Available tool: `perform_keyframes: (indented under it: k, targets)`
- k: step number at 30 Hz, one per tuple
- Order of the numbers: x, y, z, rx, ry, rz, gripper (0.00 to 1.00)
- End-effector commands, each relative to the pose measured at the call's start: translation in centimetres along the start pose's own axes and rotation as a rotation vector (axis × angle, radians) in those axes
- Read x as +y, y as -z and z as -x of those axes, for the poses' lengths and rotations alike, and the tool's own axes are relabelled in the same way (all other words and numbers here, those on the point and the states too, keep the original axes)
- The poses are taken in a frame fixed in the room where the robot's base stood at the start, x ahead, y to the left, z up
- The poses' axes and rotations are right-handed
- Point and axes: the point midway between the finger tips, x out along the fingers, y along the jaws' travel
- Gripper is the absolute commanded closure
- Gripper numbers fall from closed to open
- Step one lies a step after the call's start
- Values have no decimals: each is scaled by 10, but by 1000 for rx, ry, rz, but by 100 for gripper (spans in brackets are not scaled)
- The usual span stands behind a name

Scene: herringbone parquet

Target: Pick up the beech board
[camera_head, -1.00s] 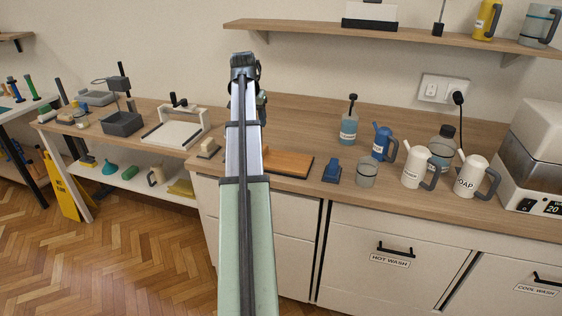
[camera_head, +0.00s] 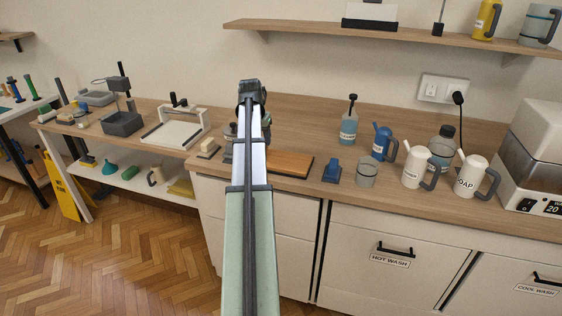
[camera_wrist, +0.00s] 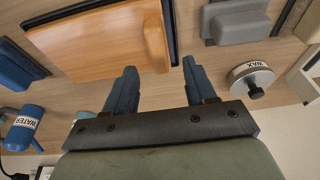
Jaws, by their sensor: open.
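The beech board (camera_head: 291,164) is a flat orange-brown slab with a dark edge, lying on the counter near its front. In the head view my arm covers its left part. In the wrist view the board (camera_wrist: 100,42) fills the upper left, with a rounded raised piece (camera_wrist: 155,36) at its right end. My gripper (camera_wrist: 159,66) is open and empty. Its two blue fingers show above the counter, with the raised piece ahead of the gap between them. In the head view the fingers are hidden behind my wrist.
A blue block (camera_head: 332,171) and a glass cup (camera_head: 367,174) stand right of the board. A WAX tin (camera_wrist: 250,78) and a grey-blue block (camera_wrist: 234,22) lie on the other side. Bottles and jugs (camera_head: 417,167) stand farther right. The rear middle counter is clear.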

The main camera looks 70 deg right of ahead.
Motion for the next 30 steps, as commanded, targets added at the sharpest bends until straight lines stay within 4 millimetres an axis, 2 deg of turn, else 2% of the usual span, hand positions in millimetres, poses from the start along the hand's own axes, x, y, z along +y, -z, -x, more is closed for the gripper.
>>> perform_keyframes:
  k: [9, 19, 30]
  targets:
    - [3, -2, -39, -3, -1, 0, 45]
    - [2, -1, -45, 0, 0, 0, 46]
    - [2, -2, -45, -1, 0, 0, 81]
